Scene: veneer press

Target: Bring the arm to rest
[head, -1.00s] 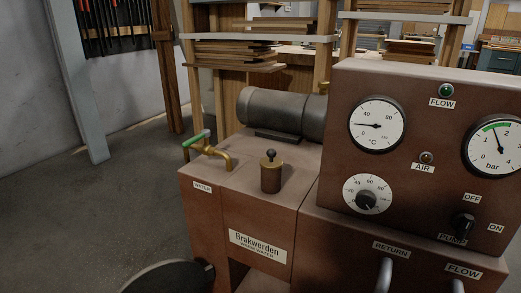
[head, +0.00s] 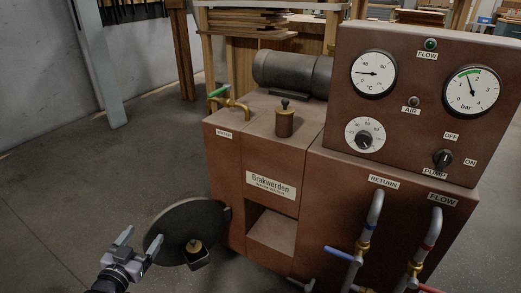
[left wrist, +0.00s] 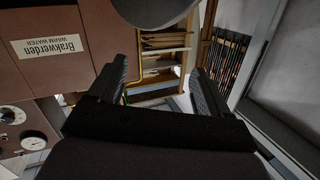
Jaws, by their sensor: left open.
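My left gripper (head: 140,243) is at the lower left of the head view. Its two fingers are apart with nothing between them. It stands in front of and left of the brown machine (head: 225,170), next to a dark round disc (head: 170,222). In the left wrist view the open fingers of my left gripper (left wrist: 160,88) point toward wooden shelving, and no object is between them. My right gripper is in neither view.
The machine has a control panel (head: 405,130) with gauges, a green-handled tap (head: 230,101) and pipes with blue and red handles at its front. Stacked boards (head: 245,22) lie on a shelf behind. The grey floor (head: 70,190) at left is clear.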

